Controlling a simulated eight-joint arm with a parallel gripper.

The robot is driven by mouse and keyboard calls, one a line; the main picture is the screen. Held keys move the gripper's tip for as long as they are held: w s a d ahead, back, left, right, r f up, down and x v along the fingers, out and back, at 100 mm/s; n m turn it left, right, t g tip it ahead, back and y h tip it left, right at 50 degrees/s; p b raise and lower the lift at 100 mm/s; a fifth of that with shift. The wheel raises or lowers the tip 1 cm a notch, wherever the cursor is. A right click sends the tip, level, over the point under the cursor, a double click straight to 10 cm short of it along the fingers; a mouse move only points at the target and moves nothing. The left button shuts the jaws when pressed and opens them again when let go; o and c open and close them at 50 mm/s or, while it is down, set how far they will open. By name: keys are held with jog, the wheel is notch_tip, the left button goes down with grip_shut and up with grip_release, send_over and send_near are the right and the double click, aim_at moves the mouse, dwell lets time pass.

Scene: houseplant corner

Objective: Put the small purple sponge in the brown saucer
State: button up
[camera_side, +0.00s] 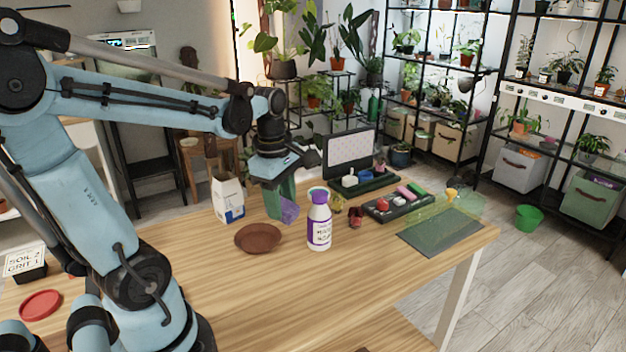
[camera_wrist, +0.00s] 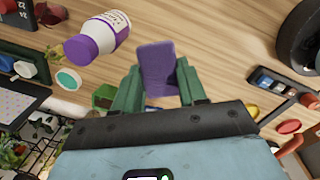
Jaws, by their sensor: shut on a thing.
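The small purple sponge (camera_side: 290,211) is between the green fingers of my gripper (camera_side: 281,200), up and to the right of the saucer in the side view. In the wrist view my gripper (camera_wrist: 158,78) is shut on the sponge (camera_wrist: 157,62), with a finger on each side and the sponge standing out past the fingertips. I cannot tell whether the sponge's lower edge touches the table. The brown saucer (camera_side: 258,237) lies flat and empty on the wooden table, apart from the sponge. I cannot make out the saucer in the wrist view.
A white bottle with a purple cap (camera_side: 319,222) stands close right of the saucer. A white carton (camera_side: 228,199) stands behind it. A dark tray (camera_side: 398,205) with small items and a green mat (camera_side: 440,235) are to the right. The table front is clear.

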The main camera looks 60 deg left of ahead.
jog(key=n, duration=0.3)
jog(key=d+n, duration=0.1)
jog(key=n, duration=0.1)
jog(key=shift+s+f+t+h, duration=0.15)
jog(key=shift+s+t+h, duration=0.15)
jog(key=n, duration=0.3)
jog(key=shift+s+d+f+n+t, duration=0.1)
jog(key=shift+s+d+n+t, duration=0.05)
jog(key=shift+d+n+t, duration=0.2)
jog(key=n, duration=0.3)
send_over(260, 241)
jog(key=s, duration=0.1)
jog(key=shift+n+t, duration=0.25)
jog(key=shift+t, duration=0.2)
notch_tip(260, 241, down, 7)
jog(key=shift+s+f, duration=0.1)
jog(key=shift+a+f, duration=0.1)
jog(key=shift+f, duration=1.95)
jog(key=o, duration=1.1)
jog(key=shift+f, duration=0.1)
